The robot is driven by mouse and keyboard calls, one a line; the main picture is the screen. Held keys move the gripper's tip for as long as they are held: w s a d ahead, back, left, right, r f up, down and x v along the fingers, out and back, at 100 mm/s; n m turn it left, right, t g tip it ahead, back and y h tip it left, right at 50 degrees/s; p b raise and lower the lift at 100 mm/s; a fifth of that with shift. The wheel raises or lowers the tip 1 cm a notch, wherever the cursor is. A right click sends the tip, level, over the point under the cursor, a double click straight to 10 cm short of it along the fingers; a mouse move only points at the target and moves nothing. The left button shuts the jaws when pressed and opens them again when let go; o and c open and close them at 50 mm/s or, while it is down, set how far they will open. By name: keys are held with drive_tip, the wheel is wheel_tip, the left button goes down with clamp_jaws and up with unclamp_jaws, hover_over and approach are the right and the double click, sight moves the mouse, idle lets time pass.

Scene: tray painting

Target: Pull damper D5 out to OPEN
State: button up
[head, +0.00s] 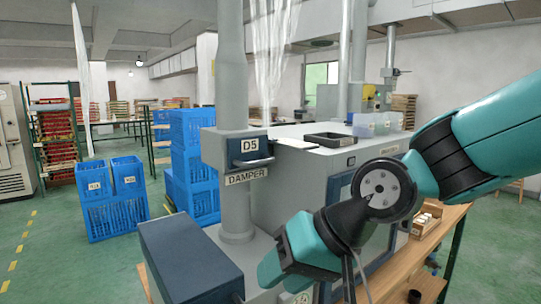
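Damper D5 (249,150) is a dark blue plate with a small bar handle (253,162), set in a grey collar on a vertical grey duct (232,95). A "D5" label is above the handle and a "DAMPER" label (246,176) below it. The handle sits close to the collar face; how far the plate is out is hard to tell. My arm reaches in from the right, its teal wrist low and right of the damper, apart from it. My gripper's fingers do not show.
A grey machine (315,160) with a black tray (328,140) on top stands behind the arm. A dark blue box (188,262) is at the lower front. Blue crates (194,150) are stacked to the left. A wooden bench (425,285) is at right.

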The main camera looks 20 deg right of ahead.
drive_tip(key=w+d+r+m+t+p, duration=0.2)
drive_tip(key=w+d+r+m+t, duration=0.4)
drive_tip(key=w, duration=0.3)
drive_tip(key=m+t+h, duration=0.2)
drive_tip(key=m+t, duration=0.2)
drive_tip(key=m, duration=0.4)
approach(261, 164)
drive_tip(key=p+x, duration=0.2)
drive_tip(key=x, duration=0.2)
drive_tip(key=p+x, duration=0.3)
drive_tip(key=x, duration=0.2)
drive_tip(key=shift+w+a+r+p, duration=0.1)
drive_tip(key=shift+w+r+p, duration=0.05)
drive_tip(key=shift+w+p, duration=0.2)
drive_tip(key=shift+w+a+f, duration=0.15)
drive_tip(key=shift+w+f, duration=0.1)
drive_tip(key=shift+w, duration=0.2)
clamp_jaws()
